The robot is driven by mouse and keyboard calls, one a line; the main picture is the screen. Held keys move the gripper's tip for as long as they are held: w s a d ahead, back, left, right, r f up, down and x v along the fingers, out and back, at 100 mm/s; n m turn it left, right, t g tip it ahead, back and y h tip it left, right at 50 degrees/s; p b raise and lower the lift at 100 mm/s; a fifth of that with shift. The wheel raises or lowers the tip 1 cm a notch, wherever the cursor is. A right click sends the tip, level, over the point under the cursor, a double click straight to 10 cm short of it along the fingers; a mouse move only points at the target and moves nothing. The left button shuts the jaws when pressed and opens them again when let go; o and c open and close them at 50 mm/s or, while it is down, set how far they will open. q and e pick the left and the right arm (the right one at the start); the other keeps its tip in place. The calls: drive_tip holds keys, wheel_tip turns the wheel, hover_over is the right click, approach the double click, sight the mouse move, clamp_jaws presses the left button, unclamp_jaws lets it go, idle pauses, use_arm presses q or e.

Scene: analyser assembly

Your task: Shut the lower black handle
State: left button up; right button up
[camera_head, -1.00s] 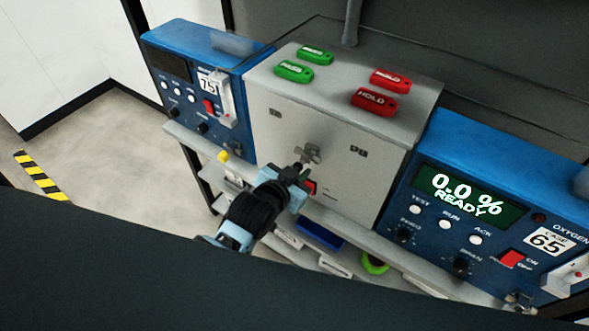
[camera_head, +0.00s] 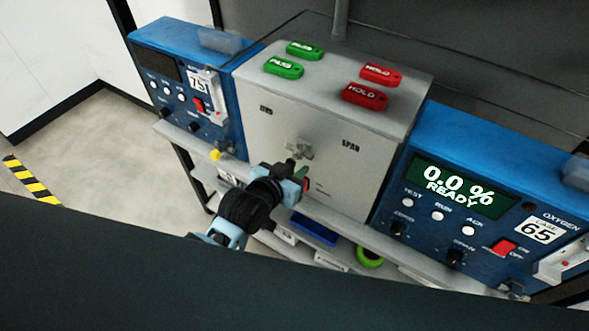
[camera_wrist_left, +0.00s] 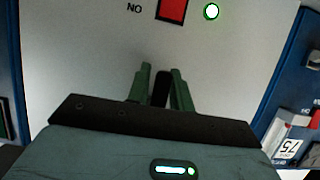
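My left gripper (camera_head: 302,172) reaches up to the front of the grey box (camera_head: 262,142), just below the silver valve fitting (camera_head: 299,149). In the left wrist view its two green fingers (camera_wrist_left: 161,86) stand a little apart, with a narrow black piece (camera_wrist_left: 161,88), probably the lower black handle, between them. I cannot tell whether both fingers press on it. The handle cannot be made out in the head view, where the gripper covers that area. My right gripper is not in view.
A red switch (camera_wrist_left: 172,9) and a lit green lamp (camera_wrist_left: 211,12) sit close to the fingers. Blue analysers stand left (camera_head: 180,75) and right (camera_head: 470,185). Green tags (camera_head: 284,68) and red tags (camera_head: 364,96) lie on the box. A lower shelf holds several small items.

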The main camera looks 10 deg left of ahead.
use_arm(q)
drive_tip(key=shift+o, duration=1.2)
drive_tip(key=shift+s+a, duration=0.15)
drive_tip(key=shift+s, duration=0.15)
drive_tip(key=v, duration=0.7)
drive_tip(key=shift+r, duration=0.15)
drive_tip(key=s+a+f+n+g+y, duration=0.1)
drive_tip(key=s+a+f, duration=0.3)
drive_tip(key=s+f, duration=0.6)
drive_tip(key=s+a+f+g+y, duration=0.1)
drive_tip(key=s+a+f, duration=0.3)
drive_tip(key=s+f, duration=0.6)
wheel_tip(320, 180, down, 2)
drive_tip(key=shift+a+f+n+g+y, duration=0.1)
drive_tip(key=shift+a+n+g+y, duration=0.2)
drive_tip(key=shift+g, duration=0.4)
drive_tip(key=shift+d, duration=0.1)
